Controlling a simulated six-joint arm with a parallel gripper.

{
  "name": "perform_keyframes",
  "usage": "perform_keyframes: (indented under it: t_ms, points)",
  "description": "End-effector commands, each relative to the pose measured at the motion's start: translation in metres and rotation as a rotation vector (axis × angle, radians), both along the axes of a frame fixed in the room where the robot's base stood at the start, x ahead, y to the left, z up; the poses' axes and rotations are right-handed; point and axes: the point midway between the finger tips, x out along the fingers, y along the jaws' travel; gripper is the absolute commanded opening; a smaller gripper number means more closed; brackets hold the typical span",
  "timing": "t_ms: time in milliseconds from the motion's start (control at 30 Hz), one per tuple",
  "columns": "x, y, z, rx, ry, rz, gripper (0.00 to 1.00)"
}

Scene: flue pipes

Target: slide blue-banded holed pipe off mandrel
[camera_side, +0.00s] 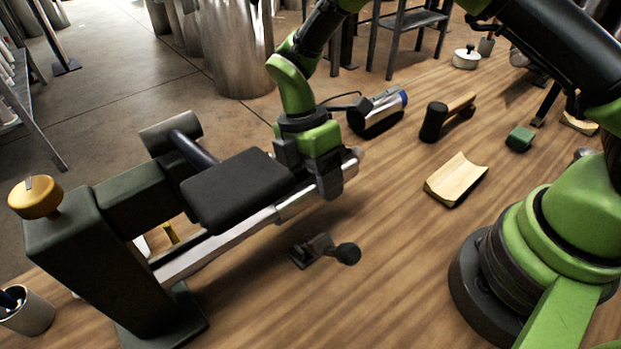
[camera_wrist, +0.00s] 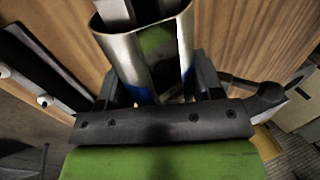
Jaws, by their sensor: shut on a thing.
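The blue-banded pipe (camera_side: 303,203) is shiny silver metal and sits around the mandrel (camera_side: 205,258), a long metal bar running from the dark green stand (camera_side: 75,250). My gripper (camera_side: 325,178) is shut on the pipe near its right end, from above. In the wrist view the pipe (camera_wrist: 125,62) runs between the two fingers of my gripper (camera_wrist: 160,92), with bits of blue band showing beside them. Its open end is at the top, with metal bar inside. A dark patch on its face may be the hole or a reflection; I cannot tell.
A black pad (camera_side: 238,188) overhangs the mandrel. A black-knobbed clamp (camera_side: 318,250) lies below the pipe. A wooden cradle (camera_side: 457,180), a mallet (camera_side: 447,116) and a silver, blue-ended device (camera_side: 380,112) stand to the right. Bench between pipe and cradle is clear.

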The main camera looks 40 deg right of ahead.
Motion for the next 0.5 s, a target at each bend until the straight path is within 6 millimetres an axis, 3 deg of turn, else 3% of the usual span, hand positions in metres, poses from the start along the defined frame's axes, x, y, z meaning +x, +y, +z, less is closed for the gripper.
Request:
perform_keyframes:
  t_ms: [500]
  points:
    - [0.0, -0.039, 0.0, 0.0, -0.001, -0.001, 0.32]
